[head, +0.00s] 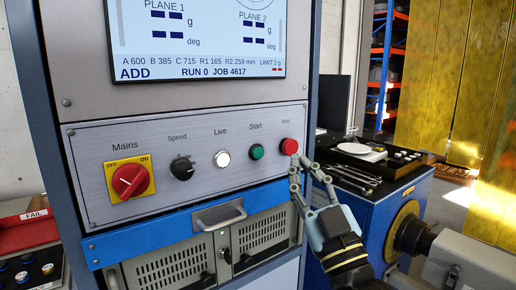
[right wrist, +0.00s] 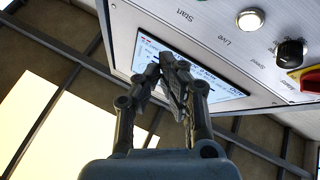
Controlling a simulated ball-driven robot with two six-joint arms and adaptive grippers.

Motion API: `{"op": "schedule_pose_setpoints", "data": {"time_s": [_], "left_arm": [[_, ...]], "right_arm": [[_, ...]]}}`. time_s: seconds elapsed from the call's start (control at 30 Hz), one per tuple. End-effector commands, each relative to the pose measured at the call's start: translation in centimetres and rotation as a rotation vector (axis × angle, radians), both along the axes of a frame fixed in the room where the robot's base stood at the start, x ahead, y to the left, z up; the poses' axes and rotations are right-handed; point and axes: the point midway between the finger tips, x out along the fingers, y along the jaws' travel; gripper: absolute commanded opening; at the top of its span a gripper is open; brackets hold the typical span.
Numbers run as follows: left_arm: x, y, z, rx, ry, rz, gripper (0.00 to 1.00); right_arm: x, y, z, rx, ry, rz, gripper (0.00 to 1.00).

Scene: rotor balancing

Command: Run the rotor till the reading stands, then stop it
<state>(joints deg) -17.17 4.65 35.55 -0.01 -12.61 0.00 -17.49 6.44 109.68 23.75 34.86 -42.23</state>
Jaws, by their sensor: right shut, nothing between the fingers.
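The cabinet's control panel (head: 190,205) faces me. It has a red Mains switch (head: 130,181), a dark Speed knob (head: 184,168), a white Live lamp (head: 222,159), a green Start button (head: 257,152) and a red Stop button (head: 289,146). The screen (head: 195,45) above shows dashes for grams and degrees in both planes, and RUN 0, JOB 4617. My right gripper (head: 299,162) is shut and empty, its tips at or just below the red button; contact cannot be told. My left gripper is out of view.
Right of the cabinet, a blue bench (head: 353,218) carries a scale (head: 359,150) and tools. A dark shaft with a brass-coloured disc (head: 404,222) stands at lower right, close to my right arm. A FAIL tray (head: 30,225) is at left. A drawer handle (head: 219,215) juts below the panel.

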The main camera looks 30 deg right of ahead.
Motion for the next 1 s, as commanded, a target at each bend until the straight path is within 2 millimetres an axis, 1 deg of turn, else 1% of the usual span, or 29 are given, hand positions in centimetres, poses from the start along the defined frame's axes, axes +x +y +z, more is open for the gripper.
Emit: {"op": "schedule_pose_setpoints", "data": {"time_s": [0.23, 0.37, 0.47, 0.77, 0.9, 1.0], "left_arm": [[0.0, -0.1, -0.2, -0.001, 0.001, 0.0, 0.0], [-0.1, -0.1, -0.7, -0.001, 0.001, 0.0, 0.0], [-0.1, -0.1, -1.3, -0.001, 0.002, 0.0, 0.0], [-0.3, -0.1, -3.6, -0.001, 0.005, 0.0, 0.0], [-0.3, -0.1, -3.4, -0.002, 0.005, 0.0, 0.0], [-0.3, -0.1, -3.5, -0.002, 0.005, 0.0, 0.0]], "right_arm": [[0.1, 0.0, -0.2, 0.0, 0.001, 0.0, 0.0], [0.9, 0.1, -0.3, 0.001, 0.0, 0.001, 0.0], [2.1, 0.1, -0.3, 0.002, -0.002, 0.001, 0.0], [6.3, 0.5, -0.4, 0.0, 0.0, 0.0, 0.0], [7.7, 0.6, -0.2, 0.0, 0.001, 0.0, 0.0], [8.4, 0.7, -0.1, 0.001, 0.001, 0.0, 0.0]]}}
